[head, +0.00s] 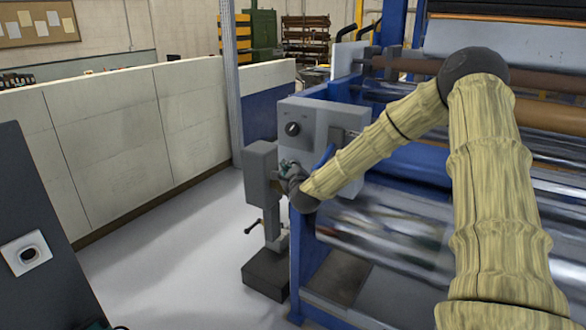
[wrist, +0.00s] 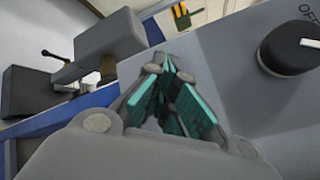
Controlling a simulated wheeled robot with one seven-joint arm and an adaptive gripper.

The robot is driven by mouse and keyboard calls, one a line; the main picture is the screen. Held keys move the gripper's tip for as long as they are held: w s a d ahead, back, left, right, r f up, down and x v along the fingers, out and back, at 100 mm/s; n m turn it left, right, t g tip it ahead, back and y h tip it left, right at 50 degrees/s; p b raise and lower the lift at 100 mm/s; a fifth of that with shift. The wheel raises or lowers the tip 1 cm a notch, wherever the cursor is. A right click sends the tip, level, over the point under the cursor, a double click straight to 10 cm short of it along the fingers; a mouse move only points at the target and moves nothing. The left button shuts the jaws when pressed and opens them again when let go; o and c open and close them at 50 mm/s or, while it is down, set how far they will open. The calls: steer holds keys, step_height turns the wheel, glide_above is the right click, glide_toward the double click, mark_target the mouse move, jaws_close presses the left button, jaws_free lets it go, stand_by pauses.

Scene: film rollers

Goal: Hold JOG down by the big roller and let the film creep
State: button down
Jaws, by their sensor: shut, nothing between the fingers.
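My gripper (head: 287,168) is at the front of the grey control box (head: 325,112), below its black rotary knob (head: 292,129). The gripper also shows in the wrist view (wrist: 172,72), its teal-padded fingers shut with nothing held. The fingertips are close to the box face; I cannot tell if they touch it. The knob (wrist: 290,48), with "OFF" lettering beside it, is right of the fingers in the wrist view. No JOG button is visible; the gripper hides part of the box. A large shiny roller (head: 385,222) lies below and right of the box, its surface streaked.
A grey post-mounted unit (head: 262,172) with a small crank handle (head: 252,227) stands just left of the box. Blue machine frame and more rollers (head: 420,72) fill the right. A pale partition wall (head: 120,140) runs along the left, with open floor (head: 190,265) before it.

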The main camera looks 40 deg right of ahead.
steer(key=shift+s+a, duration=0.35)
steer(key=shift+a, duration=0.45)
steer(key=a, duration=0.1)
steer(key=s+a+b, duration=0.1)
steer(key=a, duration=0.1)
steer(key=s+a, duration=0.1)
steer(key=shift+a+b, duration=0.35)
steer(key=shift+b, duration=0.05)
stand_by(0.5)
